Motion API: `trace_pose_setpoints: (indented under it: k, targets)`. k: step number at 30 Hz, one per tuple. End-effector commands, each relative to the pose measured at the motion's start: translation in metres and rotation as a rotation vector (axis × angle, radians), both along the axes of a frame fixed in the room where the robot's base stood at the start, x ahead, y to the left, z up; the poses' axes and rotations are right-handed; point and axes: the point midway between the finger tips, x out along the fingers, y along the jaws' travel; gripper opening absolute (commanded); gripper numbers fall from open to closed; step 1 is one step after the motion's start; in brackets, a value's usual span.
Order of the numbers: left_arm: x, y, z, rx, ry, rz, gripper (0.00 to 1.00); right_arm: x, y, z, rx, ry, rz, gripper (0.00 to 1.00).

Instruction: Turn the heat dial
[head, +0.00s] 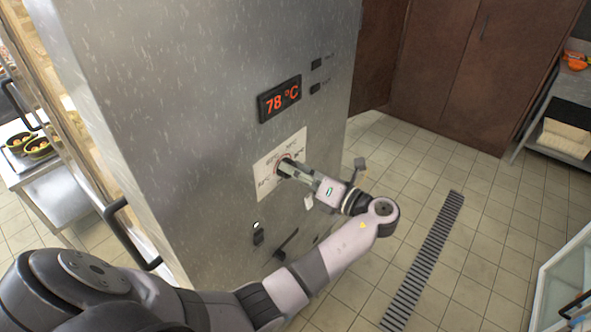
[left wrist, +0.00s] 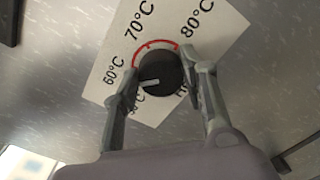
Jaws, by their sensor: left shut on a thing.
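The heat dial (left wrist: 158,72) is a round black knob with a white pointer line, on a white scale plate (head: 262,181) fixed to a steel cabinet front. In the left wrist view the plate (left wrist: 112,72) shows 60°C, 70°C and 80°C and a red arc; lower labels are partly hidden. The pointer faces left and slightly down, just below the 60°C side. My left gripper (head: 287,169) is shut on the dial, with one finger on each side of it in the left wrist view (left wrist: 160,76). In the head view the gripper mostly hides the dial.
A red display (head: 280,99) above the plate reads 78 °C, with small black switches (head: 316,63) beside it. A black switch (head: 258,236) and a handle (head: 287,243) sit below. Tiled floor with a drain grate (head: 424,260) lies open to the right.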

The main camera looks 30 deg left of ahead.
Motion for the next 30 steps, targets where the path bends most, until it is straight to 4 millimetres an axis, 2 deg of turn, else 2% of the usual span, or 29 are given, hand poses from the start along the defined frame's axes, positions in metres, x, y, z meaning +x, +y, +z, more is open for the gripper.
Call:
trace_pose_setpoints:
  k: [12, 30]
  targets:
    - [0.002, 0.0, 0.0013, 0.022, 0.224, -0.004, 0.12, 0.0, 0.0014, 0.0002, 0.002, 0.0, 0.0, 0.4]
    - [0.0025, -0.0002, 0.0016, 0.026, 0.269, -0.005, 0.12, 0.0002, 0.005, 0.0002, 0.006, 0.0, -0.001, 0.4]
